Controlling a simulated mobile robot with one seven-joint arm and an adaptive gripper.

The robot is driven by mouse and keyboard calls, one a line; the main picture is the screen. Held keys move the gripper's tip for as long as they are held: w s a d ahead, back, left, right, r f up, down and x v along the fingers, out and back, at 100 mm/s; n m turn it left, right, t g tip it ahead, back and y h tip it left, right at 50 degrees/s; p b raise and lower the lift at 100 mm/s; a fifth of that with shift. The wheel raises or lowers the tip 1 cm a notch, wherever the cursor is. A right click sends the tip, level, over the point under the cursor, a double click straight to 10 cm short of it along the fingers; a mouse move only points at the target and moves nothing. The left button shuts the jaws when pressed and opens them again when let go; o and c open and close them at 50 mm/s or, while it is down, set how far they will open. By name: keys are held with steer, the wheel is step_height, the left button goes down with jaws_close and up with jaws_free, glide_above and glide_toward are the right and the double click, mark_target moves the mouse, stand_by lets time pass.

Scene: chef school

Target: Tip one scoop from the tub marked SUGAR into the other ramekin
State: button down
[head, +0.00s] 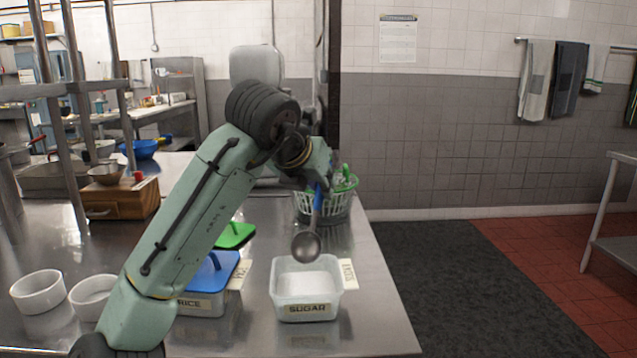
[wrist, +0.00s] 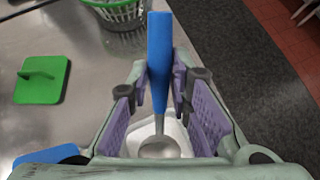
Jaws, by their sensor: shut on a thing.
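My gripper (head: 318,186) is shut on the blue handle of a metal scoop (head: 307,246). The scoop hangs bowl down, its bowl just above the tub marked SUGAR (head: 307,311). The wrist view shows the blue handle between the fingers (wrist: 160,82) and the round bowl (wrist: 160,147) below. I cannot tell whether the bowl holds anything. The SUGAR tub is open, with white contents. Two white ramekins stand at the left: the left one (head: 38,296) in full view, the right one (head: 88,300) partly hidden by my arm. Their contents are not clear.
A tub marked RICE with a blue lid (head: 212,272) stands left of the SUGAR tub, partly behind my arm. A loose green lid (wrist: 42,80) lies on the steel table. A basket (head: 330,208) stands behind. The table's right edge is close to the SUGAR tub.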

mark_target(312, 225)
steer(key=shift+f+b, duration=3.65)
steer(key=shift+f, duration=0.2)
steer(key=shift+s+a+b, duration=0.25)
steer(key=shift+s+b, duration=0.15)
steer(key=shift+s, duration=0.2)
steer(key=shift+s+a+b, duration=0.2)
steer(key=shift+s+b, duration=0.2)
steer(key=shift+s, duration=0.2)
step_height(312, 225, up, 6)
steer(key=p, duration=0.6)
steer(key=shift+r+p, duration=0.25)
steer(key=shift+p, duration=0.1)
steer(key=r+p, duration=0.1)
steer(key=w+r+p, duration=0.1)
steer(key=p, duration=0.1)
steer(key=r+p, duration=0.1)
steer(key=r, duration=0.1)
steer(key=shift+w+d, duration=0.15)
steer(key=shift+d, duration=0.1)
steer(key=shift+f, duration=0.1)
